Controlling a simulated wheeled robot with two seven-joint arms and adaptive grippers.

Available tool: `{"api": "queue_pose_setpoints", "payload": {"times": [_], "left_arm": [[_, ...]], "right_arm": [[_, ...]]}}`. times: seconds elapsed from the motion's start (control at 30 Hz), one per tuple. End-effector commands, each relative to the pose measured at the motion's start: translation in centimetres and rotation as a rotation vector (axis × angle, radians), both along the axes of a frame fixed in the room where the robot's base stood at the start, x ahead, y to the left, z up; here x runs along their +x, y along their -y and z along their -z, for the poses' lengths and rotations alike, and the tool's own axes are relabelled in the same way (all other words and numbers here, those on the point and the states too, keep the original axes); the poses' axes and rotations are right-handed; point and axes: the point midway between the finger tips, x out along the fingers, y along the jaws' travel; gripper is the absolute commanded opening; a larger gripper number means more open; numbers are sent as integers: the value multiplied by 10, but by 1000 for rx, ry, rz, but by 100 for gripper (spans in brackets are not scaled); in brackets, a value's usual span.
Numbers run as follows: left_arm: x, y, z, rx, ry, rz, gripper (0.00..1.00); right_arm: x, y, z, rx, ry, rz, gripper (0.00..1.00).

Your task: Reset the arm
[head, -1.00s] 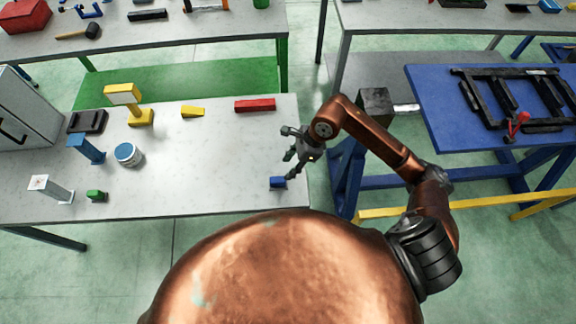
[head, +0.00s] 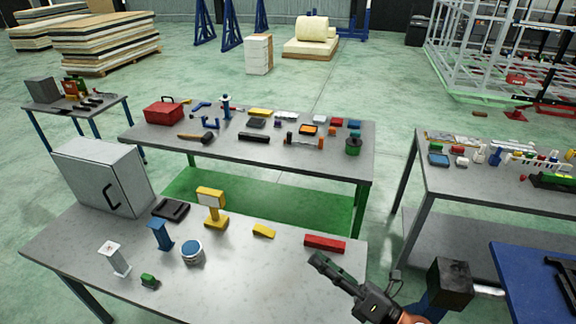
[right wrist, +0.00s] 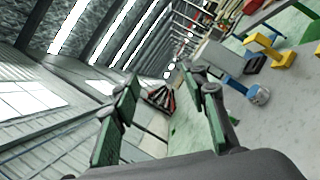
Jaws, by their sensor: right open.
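My right gripper (head: 335,274) shows at the lower right of the head view, raised near the right edge of the near grey table (head: 240,268). In the right wrist view its two fingers (right wrist: 160,108) stand apart with nothing between them. It is open and empty. My copper right arm is mostly cut off by the bottom edge of the head view. My left gripper is in neither view now.
The near table holds a grey cabinet (head: 104,178), a yellow stand (head: 212,207), a blue-lidded can (head: 193,252) and a red block (head: 324,243). A black block (head: 450,283) and a blue table (head: 540,275) lie right of my gripper. Green floor separates the tables.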

Motion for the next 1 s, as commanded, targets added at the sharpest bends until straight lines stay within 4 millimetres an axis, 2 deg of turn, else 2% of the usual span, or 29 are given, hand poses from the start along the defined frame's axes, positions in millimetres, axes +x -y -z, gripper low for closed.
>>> {"api": "queue_pose_setpoints", "payload": {"times": [0.03, 0.1, 0.17, 0.23, 0.3, 0.37, 0.4, 0.47, 0.5, 0.63, 0.7, 0.8, 1.0], "left_arm": [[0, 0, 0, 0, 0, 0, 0], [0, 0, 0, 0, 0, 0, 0], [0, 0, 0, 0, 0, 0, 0], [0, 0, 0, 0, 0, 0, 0], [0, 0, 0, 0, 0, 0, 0], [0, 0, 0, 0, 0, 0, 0], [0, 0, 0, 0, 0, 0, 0], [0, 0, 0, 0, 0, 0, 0], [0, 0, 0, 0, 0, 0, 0], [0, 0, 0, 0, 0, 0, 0], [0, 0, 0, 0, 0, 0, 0], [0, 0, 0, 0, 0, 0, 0], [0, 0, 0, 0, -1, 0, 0]], "right_arm": [[11, 27, -12, 144, -67, 76, 40], [28, 70, -20, 339, -165, 187, 40], [40, 110, -15, 501, -259, 285, 40], [50, 158, 2, 681, -373, 401, 40], [54, 201, 29, 844, -489, 513, 40], [53, 233, 59, 972, -590, 607, 40], [49, 252, 81, 1050, -658, 670, 40], [40, 276, 117, 1162, -760, 762, 40], [31, 289, 141, 1230, -829, 823, 40], [-10, 315, 223, 1428, -1055, 1022, 40], [-37, 319, 263, 1512, -1177, 1124, 40], [-76, 316, 307, 1599, -1326, 1246, 40], [-139, 299, 360, 1691, -1548, 1428, 40]]}}
